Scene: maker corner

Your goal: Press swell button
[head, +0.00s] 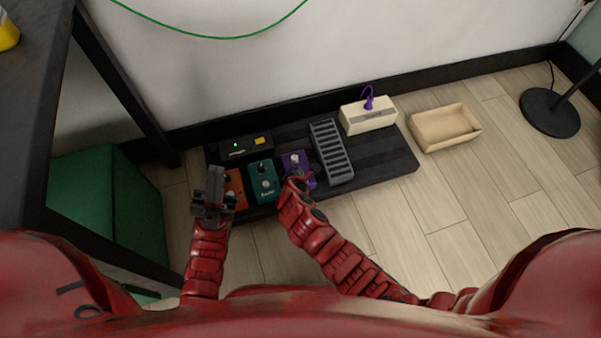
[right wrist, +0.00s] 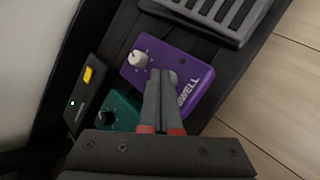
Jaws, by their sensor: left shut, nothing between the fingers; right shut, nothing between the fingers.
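The purple pedal (head: 308,182) marked SWELL sits on the black pedalboard between the teal pedal and the grey ridged pedal. It also shows in the right wrist view (right wrist: 192,70), with a pale knob (right wrist: 138,58) at one end. My right gripper (right wrist: 162,74) is shut and empty. Its fingertips are over the middle of the purple pedal, beside a round grey button (right wrist: 172,77) that they partly hide. I cannot tell whether they touch it. My left gripper (head: 215,176) is shut and empty above the orange pedal (head: 236,185).
The pedalboard (head: 385,158) also carries a teal pedal (head: 264,182), a black box (head: 240,148) with a green light and yellow part, a grey ridged pedal (head: 331,150) and a cream box (head: 368,115). A tan tray (head: 445,128) and a stand base (head: 549,112) are right.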

